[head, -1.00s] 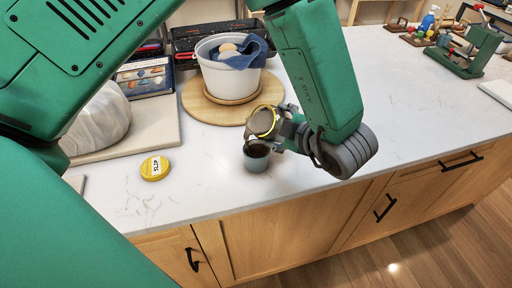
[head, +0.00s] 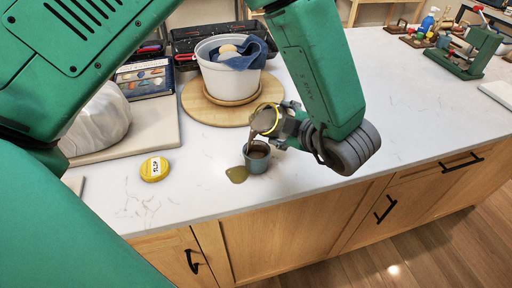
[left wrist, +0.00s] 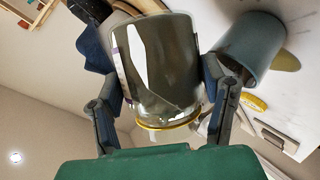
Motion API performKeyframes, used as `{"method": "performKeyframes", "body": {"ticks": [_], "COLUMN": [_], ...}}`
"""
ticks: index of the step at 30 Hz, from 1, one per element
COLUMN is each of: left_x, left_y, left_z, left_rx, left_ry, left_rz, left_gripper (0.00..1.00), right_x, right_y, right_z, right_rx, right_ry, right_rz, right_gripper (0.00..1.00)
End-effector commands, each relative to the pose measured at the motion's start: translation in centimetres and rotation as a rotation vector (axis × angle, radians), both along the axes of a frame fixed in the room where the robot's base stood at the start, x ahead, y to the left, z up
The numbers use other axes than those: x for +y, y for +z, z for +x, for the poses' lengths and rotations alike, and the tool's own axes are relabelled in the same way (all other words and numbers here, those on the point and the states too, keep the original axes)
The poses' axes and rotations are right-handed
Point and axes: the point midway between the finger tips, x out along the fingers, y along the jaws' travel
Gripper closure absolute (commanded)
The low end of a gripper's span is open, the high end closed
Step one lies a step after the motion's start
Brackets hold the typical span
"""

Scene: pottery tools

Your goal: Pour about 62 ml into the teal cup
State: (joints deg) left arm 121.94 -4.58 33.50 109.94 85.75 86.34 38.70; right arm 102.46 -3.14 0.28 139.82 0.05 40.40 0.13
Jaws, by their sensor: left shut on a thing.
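My left gripper (head: 283,123) is shut on a glass jar (head: 264,120) with a yellow rim, also seen between the fingers in the left wrist view (left wrist: 160,70). The jar is tilted, mouth to the left, above the teal cup (head: 257,160). A thin grey-brown stream runs from its mouth down toward the cup. The cup stands upright on the counter with brownish liquid inside; its outer wall shows in the left wrist view (left wrist: 250,45). An olive-brown puddle (head: 237,174) lies on the counter left of the cup. My right gripper is out of view.
A white pot (head: 230,76) with a blue cloth stands on a round wooden board (head: 196,105) behind. A bagged lump (head: 98,122) sits on a slab at left. The counter's front edge is close to the cup.

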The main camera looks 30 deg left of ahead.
Motion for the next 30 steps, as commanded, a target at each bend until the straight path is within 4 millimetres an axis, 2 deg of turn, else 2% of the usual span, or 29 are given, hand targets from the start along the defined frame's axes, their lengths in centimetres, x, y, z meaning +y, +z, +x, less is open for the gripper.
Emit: {"method": "performKeyframes", "body": {"ticks": [1,7,13,30], "left_x": [0.0,-0.1,-0.2,-0.2], "left_y": [-0.2,-0.3,-0.9,-0.9], "left_z": [0.0,0.3,0.6,0.6], "left_rx": [0.051,0.219,0.263,0.259], "left_ry": [0.001,0.001,0.0,-0.001], "left_rz": [0.022,0.089,0.108,0.107], "left_gripper": [0.86,0.86,0.86,0.86], "right_x": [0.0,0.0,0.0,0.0], "right_y": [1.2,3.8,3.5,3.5], "right_z": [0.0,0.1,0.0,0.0], "right_rx": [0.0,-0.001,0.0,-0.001], "right_ry": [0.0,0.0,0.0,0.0], "right_rz": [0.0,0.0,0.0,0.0], "right_gripper": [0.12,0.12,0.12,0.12]}}
